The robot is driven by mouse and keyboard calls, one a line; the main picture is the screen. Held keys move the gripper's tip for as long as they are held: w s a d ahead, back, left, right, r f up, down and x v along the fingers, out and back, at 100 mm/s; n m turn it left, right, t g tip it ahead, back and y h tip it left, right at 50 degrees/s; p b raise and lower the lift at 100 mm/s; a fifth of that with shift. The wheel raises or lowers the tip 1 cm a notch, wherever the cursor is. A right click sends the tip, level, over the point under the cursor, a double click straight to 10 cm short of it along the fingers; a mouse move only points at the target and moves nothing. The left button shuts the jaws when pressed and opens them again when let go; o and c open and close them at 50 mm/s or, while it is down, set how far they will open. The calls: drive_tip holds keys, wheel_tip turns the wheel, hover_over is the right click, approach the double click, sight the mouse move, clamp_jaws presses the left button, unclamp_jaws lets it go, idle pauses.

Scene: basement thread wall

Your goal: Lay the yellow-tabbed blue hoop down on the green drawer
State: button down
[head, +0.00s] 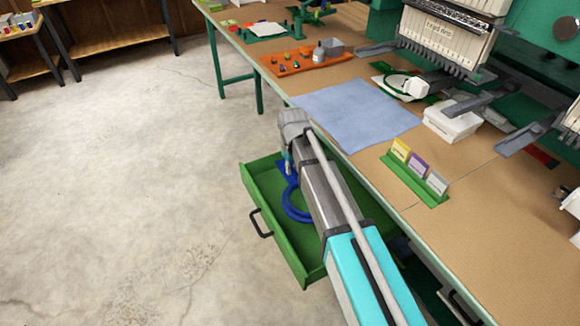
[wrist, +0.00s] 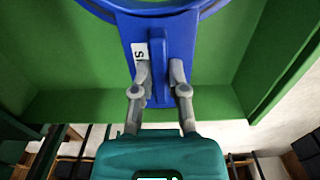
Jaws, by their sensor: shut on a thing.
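The blue hoop (head: 289,207) is over the open green drawer (head: 284,250) in the head view, partly hidden by my arm. In the wrist view my gripper (wrist: 160,80) is shut on the raised fin of the hoop's blue holder (wrist: 192,45), which bears a white label with an "S". The hoop's ring (wrist: 90,6) shows at the top, over the drawer's green floor (wrist: 85,60). I see no yellow tab. I cannot tell whether the hoop touches the drawer floor. In the head view my gripper (head: 287,163) is at the drawer's far end, its fingers mostly hidden.
The worktable above the drawer holds a blue cloth (head: 355,113), a green card holder (head: 415,180), an orange tray (head: 300,62) and a white box (head: 452,122). The drawer's black handle (head: 259,223) faces left. The concrete floor (head: 130,180) is clear.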

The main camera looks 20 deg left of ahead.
sight(292, 176)
drive_tip(key=shift+f+b, duration=1.55)
drive_tip(key=shift+f, duration=0.3)
drive_tip(key=shift+f, duration=0.1)
drive_tip(key=c, duration=0.6)
unclamp_jaws()
